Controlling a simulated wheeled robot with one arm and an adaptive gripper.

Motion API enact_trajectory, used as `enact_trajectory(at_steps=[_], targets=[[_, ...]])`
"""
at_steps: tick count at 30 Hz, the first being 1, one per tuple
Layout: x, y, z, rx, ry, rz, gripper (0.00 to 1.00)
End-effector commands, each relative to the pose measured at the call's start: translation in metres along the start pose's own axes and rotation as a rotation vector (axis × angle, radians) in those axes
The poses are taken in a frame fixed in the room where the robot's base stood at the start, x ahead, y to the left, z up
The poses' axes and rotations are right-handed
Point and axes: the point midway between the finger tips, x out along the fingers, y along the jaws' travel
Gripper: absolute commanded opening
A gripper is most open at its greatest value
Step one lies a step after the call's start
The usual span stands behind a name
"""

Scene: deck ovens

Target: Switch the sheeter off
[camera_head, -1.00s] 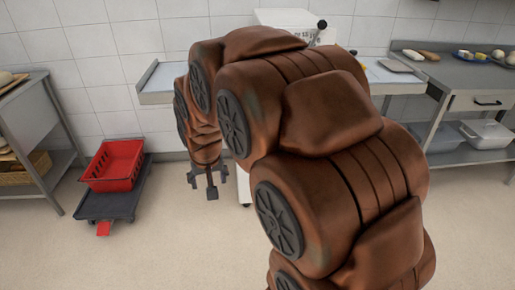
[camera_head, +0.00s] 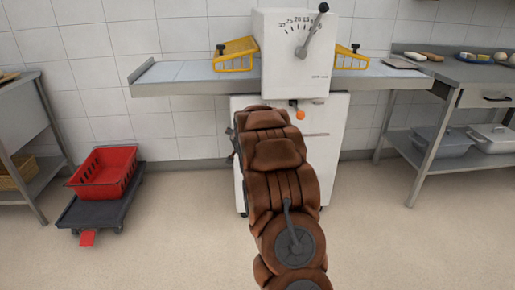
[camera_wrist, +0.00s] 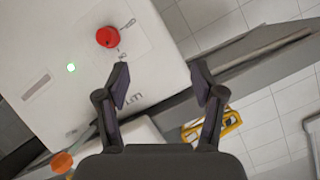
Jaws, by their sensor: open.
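The sheeter (camera_head: 292,70) is a white machine with a dial scale and a black-knobbed lever (camera_head: 315,35) on its upper front. In the wrist view its white housing (camera_wrist: 60,110) appears tilted, with a round red knob (camera_wrist: 107,36) beside small markings and a lit green lamp (camera_wrist: 71,67). I cannot make out the red knob in the head view. My gripper (camera_wrist: 160,85) is open and empty, its fingers below and right of the red knob in the picture, apart from it. In the head view my arm hides most of the gripper.
An orange knob (camera_head: 300,115) sits under the sheeter head. Yellow guards (camera_head: 235,54) stand over both side wings (camera_head: 190,72). A red crate (camera_head: 104,173) on a dark dolly is at left; a steel table (camera_head: 460,80) at right. The floor between is clear.

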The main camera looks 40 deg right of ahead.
Motion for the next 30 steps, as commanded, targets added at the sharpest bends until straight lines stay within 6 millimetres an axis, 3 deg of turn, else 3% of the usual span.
enact_trajectory(at_steps=[1,6,13,19,30], targets=[[0.021,0.023,0.009,0.026,0.034,-0.013,0.68],[0.066,0.069,0.007,0.108,0.154,-0.084,0.68],[0.101,0.119,0.008,0.191,0.276,-0.177,0.68],[0.109,0.136,0.005,0.222,0.324,-0.219,0.68],[0.127,0.134,-0.001,0.224,0.330,-0.226,0.68]])
